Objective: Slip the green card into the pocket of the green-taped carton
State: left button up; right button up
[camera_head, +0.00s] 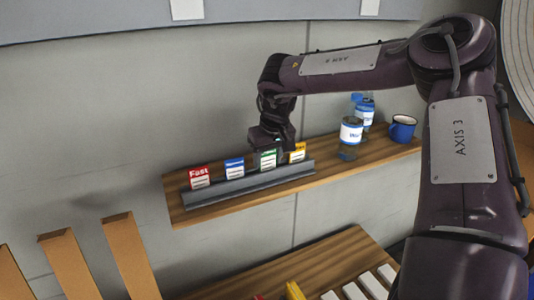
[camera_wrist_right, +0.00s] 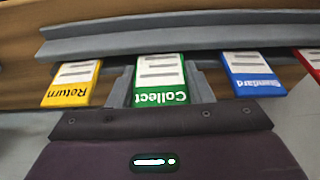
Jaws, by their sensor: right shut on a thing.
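The green card (camera_head: 267,158) stands in the grey rack (camera_head: 250,183) on the wall shelf, between the blue and yellow cards. It reads "Collect" in the right wrist view (camera_wrist_right: 160,82). My right gripper (camera_head: 267,149) reaches down from above and is shut on the green card. In the right wrist view its grey fingers (camera_wrist_right: 161,88) flank the card's two sides. The card's lower edge still sits at the rack. The green-taped carton and its pocket are not in view. My left gripper is not in view.
A red card (camera_head: 199,177), a blue card (camera_head: 234,168) and a yellow card (camera_head: 298,152) share the rack. Bottles (camera_head: 350,138) and a blue mug (camera_head: 402,128) stand at the shelf's right. A wooden surface (camera_head: 330,262) lies below, with wooden slats (camera_head: 130,255) at left.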

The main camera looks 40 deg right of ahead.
jog(key=o, duration=1)
jog(key=shift+w+d, duration=0.1)
jog(key=shift+w, duration=0.3)
jog(key=shift+c, duration=0.2)
jog(key=shift+o, duration=1.2)
jog(key=shift+w+f, duration=0.1)
jog(key=shift+w, duration=0.1)
jog(key=shift+o, duration=1.1)
jog(key=shift+s+r, duration=0.35)
jog(key=shift+r, duration=0.05)
jog(key=shift+w+f, duration=0.1)
jog(key=shift+f, duration=0.05)
jog(key=b+v, duration=0.3)
jog(key=shift+a, duration=0.25)
jog(key=v, duration=0.1)
jog(key=b+v, duration=0.1)
jog(key=v, duration=0.1)
jog(key=shift+a, duration=0.25)
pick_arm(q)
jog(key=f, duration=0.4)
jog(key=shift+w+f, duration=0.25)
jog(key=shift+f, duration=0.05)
pick_arm(e)
jog(key=shift+r, duration=0.7)
